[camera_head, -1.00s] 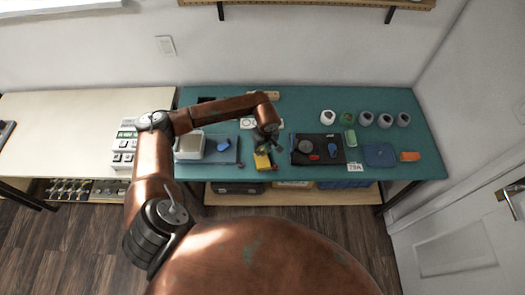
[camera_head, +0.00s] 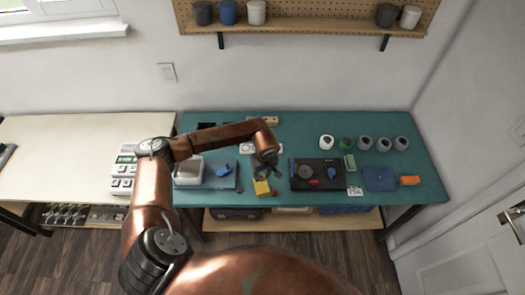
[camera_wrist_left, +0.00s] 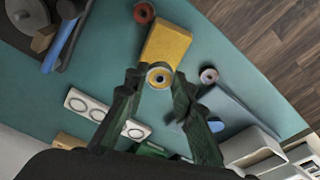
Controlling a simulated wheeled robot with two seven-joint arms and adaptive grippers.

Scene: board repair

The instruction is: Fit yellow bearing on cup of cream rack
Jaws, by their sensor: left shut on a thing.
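My left gripper (camera_wrist_left: 160,88) is shut on a small ring with a pale yellowish rim, the yellow bearing (camera_wrist_left: 159,76), held between the fingertips. In the wrist view it overlaps the near end of a yellow block (camera_wrist_left: 168,42); I cannot tell the height between them. In the head view my left gripper (camera_head: 265,168) hangs over the teal table just behind the yellow block (camera_head: 261,188), and the bearing is too small to make out. The cream rack (camera_wrist_left: 108,113) has a row of round cups and lies left of the fingers in the wrist view. My right gripper is out of view.
A blue-grey plate (camera_head: 222,183) with a pale box is to the left. A black tray (camera_head: 316,181) with parts is to the right. Several small pots stand at the back right.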

